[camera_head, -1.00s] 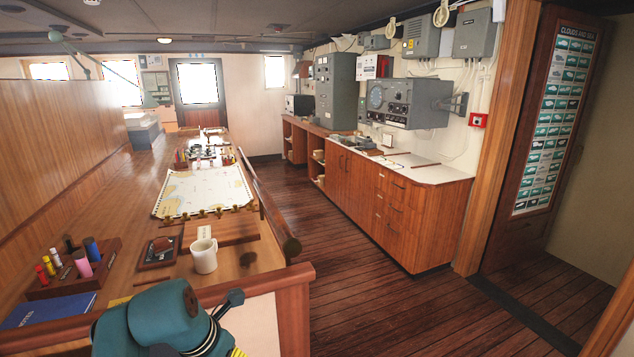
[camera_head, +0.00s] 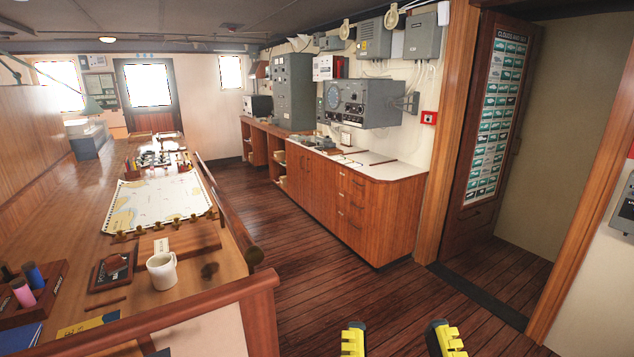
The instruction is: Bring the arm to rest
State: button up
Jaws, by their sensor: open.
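My gripper (camera_head: 396,340) shows at the bottom edge of the head view, right of the chart table's end. Its two yellow-padded fingers stand well apart with only the floor visible between them. It is open and empty. The rest of my arm is out of the picture. The gripper is apart from the table's wooden end rail (camera_head: 150,319).
The long chart table (camera_head: 120,245) at left holds a white mug (camera_head: 162,271), a chart (camera_head: 160,203) and a marker rack (camera_head: 50,303). Wooden cabinets (camera_head: 345,205) stand beyond. The plank floor (camera_head: 320,287) between is clear. A doorway is at right.

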jog(key=shift+m, duration=0.4)
jog(key=shift+c, duration=0.2)
dwell(2.8)
